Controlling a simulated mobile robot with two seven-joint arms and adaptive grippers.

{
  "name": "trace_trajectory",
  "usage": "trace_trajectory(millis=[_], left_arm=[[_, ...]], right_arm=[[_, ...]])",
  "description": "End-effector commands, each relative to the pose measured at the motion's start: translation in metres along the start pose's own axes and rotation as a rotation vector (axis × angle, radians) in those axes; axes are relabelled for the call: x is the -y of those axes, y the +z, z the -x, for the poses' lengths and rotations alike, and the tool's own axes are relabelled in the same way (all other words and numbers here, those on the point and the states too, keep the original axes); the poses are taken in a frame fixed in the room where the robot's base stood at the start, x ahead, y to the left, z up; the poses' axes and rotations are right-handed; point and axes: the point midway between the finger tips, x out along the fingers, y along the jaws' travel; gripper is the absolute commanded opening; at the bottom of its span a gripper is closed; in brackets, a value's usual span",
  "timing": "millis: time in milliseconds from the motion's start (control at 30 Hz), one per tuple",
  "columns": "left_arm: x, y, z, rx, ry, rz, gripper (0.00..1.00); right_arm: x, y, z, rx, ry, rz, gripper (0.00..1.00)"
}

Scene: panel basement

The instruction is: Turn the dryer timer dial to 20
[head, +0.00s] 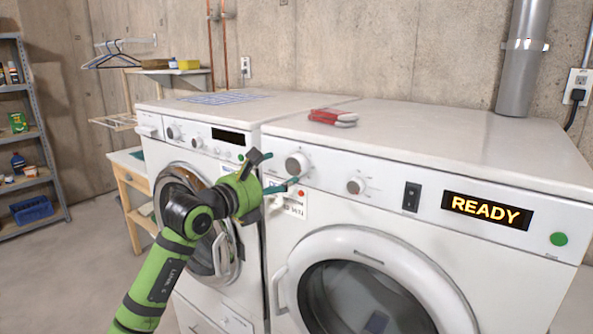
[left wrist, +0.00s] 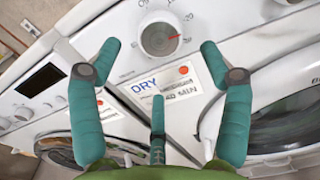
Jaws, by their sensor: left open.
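The dryer (head: 300,255) on the right has a round grey-white dial (head: 297,164) near the left end of its panel. My left gripper (head: 281,171) is open in front of the dial. In the left wrist view its teal fingers (left wrist: 159,52) are spread left and right of the dial, apart from it. A label (left wrist: 155,88) reading DRY and 40 MIN is below the dial. My right gripper is out of view.
A second knob (head: 356,186), a black switch (head: 411,197), a READY display (head: 487,210) and a green button (head: 559,239) are on the dryer panel. A washer (head: 200,145) stands at left.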

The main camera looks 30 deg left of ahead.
Motion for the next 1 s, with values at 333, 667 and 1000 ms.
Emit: trace_trajectory(millis=[333, 667, 1000], left_arm=[[0.002, 0.004, -0.048, 0.002, -0.003, 0.001, 0.78], [0.002, 0.001, -0.054, 0.002, -0.004, -0.002, 0.78], [0.003, 0.000, -0.054, -0.001, -0.005, 0.001, 0.21]], right_arm=[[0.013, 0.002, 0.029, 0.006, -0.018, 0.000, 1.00], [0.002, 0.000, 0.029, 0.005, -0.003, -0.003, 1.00], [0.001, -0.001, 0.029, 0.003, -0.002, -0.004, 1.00]])
